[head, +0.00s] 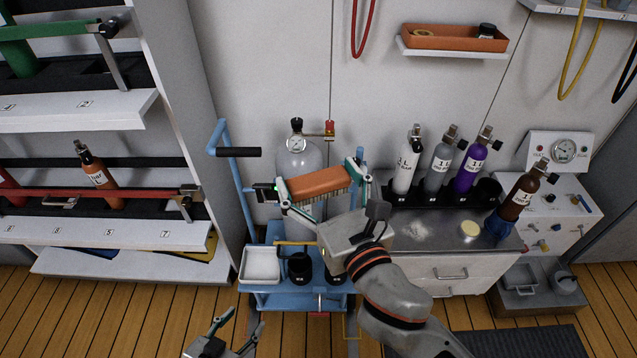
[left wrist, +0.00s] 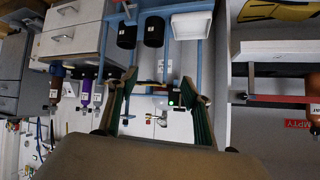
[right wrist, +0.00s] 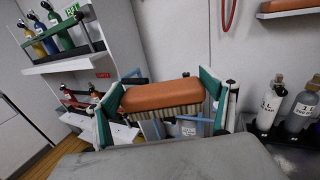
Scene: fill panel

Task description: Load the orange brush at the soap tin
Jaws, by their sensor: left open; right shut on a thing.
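The orange brush (head: 318,184) is a long block with pale bristles facing down. My right gripper (head: 322,194) is shut on it across its ends and holds it in the air in front of the grey cylinder. It also fills the middle of the right wrist view (right wrist: 162,95). A pale yellow round disc (head: 469,229) lies on the grey counter, right of the right gripper; I cannot tell whether it is the soap tin. My left gripper (head: 238,325) is open and empty, low at the bottom edge of the head view, in front of the blue cart.
The blue cart (head: 277,285) carries a white tray (head: 262,265), black cups and a grey cylinder (head: 297,158). Several bottles stand in a black rack at the counter's back. A brown bottle (head: 520,196) leans at its right end. Shelves (head: 115,236) stand left.

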